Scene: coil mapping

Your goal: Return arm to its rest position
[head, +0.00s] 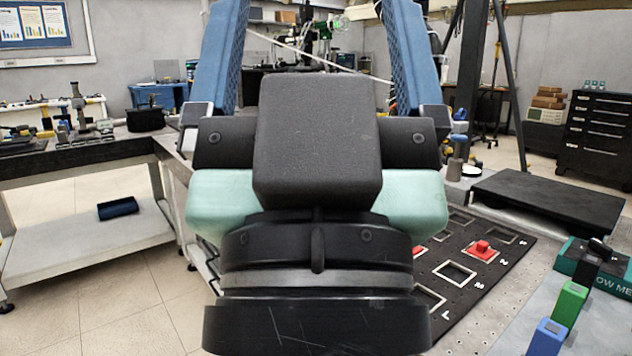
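Large black and pale green parts of my own arm fill the middle of the head view, close to the camera. My gripper's fingers do not show, so I cannot see whether they hold anything. Behind and right of the arm lies a black mat (497,283) with white-outlined squares. A red block (483,250) sits on one of its squares. The arm hides the mat's left part.
A green block (570,303), a blue block (548,338) and a black block (592,262) stand at the lower right, by a dark green case (567,258). A black platform (548,199) lies behind the mat. A workbench (75,165) stands left, with clear floor before it.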

